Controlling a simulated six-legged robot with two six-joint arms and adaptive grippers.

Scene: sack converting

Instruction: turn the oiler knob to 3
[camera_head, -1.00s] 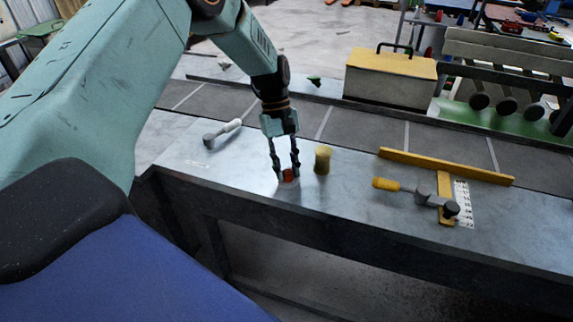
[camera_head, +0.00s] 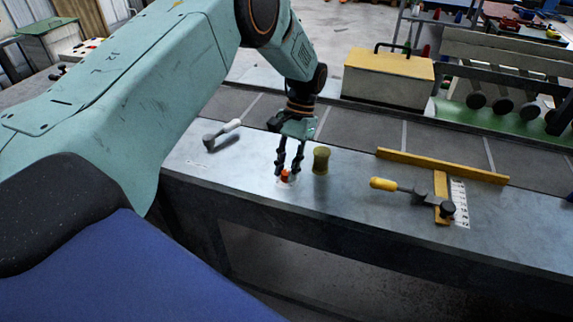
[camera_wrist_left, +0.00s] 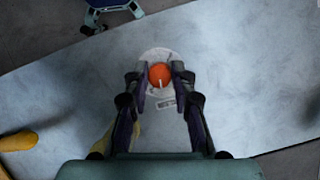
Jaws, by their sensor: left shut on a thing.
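The oiler knob (camera_head: 284,174) is a small orange-red knob on the metal bench top. In the left wrist view the knob (camera_wrist_left: 159,75) is round with a pale pointer line, on a whitish round dial plate (camera_wrist_left: 150,62) with a small label below it. The dial's numbers are too small to read. My left gripper (camera_head: 288,172) reaches down from above and is shut on the knob. In the left wrist view its fingertips (camera_wrist_left: 160,80) touch the knob's two sides. My right gripper is not in view.
A yellow-green spool-shaped object (camera_head: 320,160) stands just right of the knob. A grey-handled tool (camera_head: 221,133) lies to the left. A yellow-handled lever (camera_head: 398,186) and yellow T-shaped bar (camera_head: 440,166) lie right.

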